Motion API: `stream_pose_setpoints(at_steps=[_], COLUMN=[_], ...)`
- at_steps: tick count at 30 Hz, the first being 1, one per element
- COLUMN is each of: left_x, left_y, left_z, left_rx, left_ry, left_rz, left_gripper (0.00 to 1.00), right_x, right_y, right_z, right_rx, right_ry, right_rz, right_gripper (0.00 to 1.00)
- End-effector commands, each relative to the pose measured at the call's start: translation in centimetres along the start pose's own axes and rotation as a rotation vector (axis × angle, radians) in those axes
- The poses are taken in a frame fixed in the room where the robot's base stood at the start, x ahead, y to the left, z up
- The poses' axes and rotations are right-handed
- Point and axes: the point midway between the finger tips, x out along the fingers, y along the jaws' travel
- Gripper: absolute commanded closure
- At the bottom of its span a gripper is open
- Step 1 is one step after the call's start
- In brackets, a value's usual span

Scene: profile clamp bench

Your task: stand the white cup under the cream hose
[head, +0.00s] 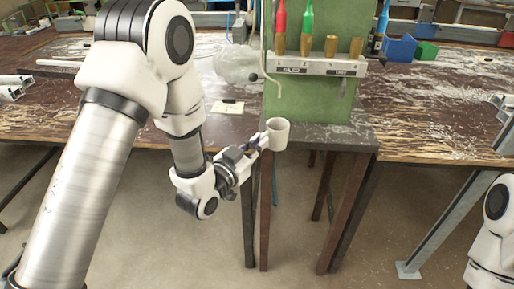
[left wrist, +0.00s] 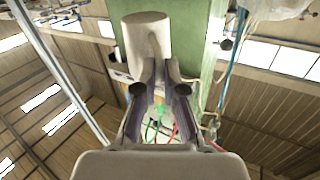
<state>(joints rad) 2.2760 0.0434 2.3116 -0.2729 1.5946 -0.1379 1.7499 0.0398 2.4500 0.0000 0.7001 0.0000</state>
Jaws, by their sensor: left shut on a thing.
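The white cup (head: 278,134) is upright at the front left corner of the small dark table (head: 335,136). My left gripper (head: 265,141) is shut on its side. I cannot tell whether the cup's base touches the table. In the left wrist view the cup (left wrist: 146,36) sits at the ends of the fingers (left wrist: 150,82). The cream hose (head: 263,62) hangs down the left edge of the green panel (head: 310,98), and its lower end curls behind and above the cup. My right gripper is out of view.
A white rack (head: 318,65) on the panel holds several brass nozzles, with a red bottle (head: 280,20) and a green bottle (head: 307,18) above. A white card (head: 227,107) lies on the wooden bench (head: 430,100). The dark table's right part is clear.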

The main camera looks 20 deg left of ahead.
Motion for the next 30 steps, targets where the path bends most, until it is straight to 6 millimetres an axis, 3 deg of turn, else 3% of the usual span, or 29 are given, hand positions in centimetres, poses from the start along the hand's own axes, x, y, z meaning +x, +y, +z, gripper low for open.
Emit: stream_pose_setpoints(at_steps=[21,30], left_x=[6.0,7.6], left_y=[-3.4,-4.3], left_z=[1.0,1.2], left_rx=[0.0,0.001], left_ry=[0.002,0.001], left_rz=[-0.001,0.0], left_gripper=[1.0,1.0], right_x=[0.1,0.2], right_y=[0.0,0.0], right_z=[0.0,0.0], right_rx=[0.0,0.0], right_ry=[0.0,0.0], right_rz=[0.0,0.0], right_gripper=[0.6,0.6])
